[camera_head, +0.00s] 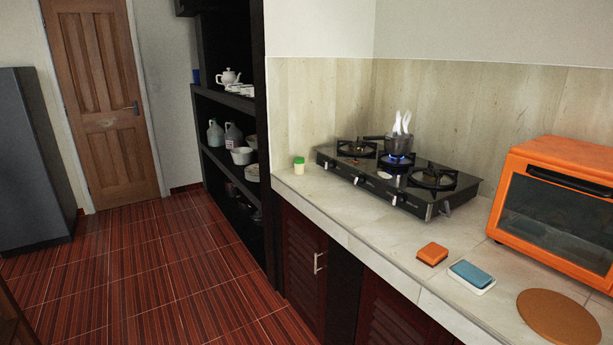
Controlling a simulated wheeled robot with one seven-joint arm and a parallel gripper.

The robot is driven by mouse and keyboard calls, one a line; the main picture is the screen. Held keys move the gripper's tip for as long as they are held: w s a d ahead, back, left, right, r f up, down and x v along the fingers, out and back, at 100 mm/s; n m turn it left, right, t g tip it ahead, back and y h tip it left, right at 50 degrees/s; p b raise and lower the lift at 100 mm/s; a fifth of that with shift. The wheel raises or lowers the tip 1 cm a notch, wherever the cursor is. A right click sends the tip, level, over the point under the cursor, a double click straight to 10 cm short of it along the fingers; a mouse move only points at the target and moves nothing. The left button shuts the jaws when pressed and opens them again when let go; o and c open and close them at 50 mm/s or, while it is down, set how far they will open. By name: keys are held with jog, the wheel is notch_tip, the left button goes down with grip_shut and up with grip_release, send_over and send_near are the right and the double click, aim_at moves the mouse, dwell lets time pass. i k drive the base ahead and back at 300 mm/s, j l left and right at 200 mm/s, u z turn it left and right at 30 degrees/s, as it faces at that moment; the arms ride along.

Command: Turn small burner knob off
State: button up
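A black gas stove (398,178) with three burners stands on the stone counter against the tiled wall. A small dark pot (390,143) sits over the middle burner, with white steam-like shapes (401,123) above it. A blue flame (396,157) shows under the pot, so that burner is lit. The right burner (433,177) and left burner (356,148) show no flame. Knobs sit along the stove's front edge, but they are too small to tell their settings; one knob (428,211) shows near the right end. My gripper is not in view.
An orange toaster oven (560,205) stands right of the stove. An orange block (432,254), a blue sponge-like item (471,274) and a round brown mat (558,319) lie on the counter (385,240). A small jar (299,166) stands left. The red floor (150,270) is clear.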

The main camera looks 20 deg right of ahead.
aim_at(359, 179)
jog(key=i+z, duration=0.3)
jog(key=i, duration=0.15)
jog(key=i+j+z, duration=0.1)
jog(key=i+z, duration=0.2)
jog(key=i+j+z, duration=0.1)
jog(key=i+j, duration=0.25)
jog(key=j, duration=0.1)
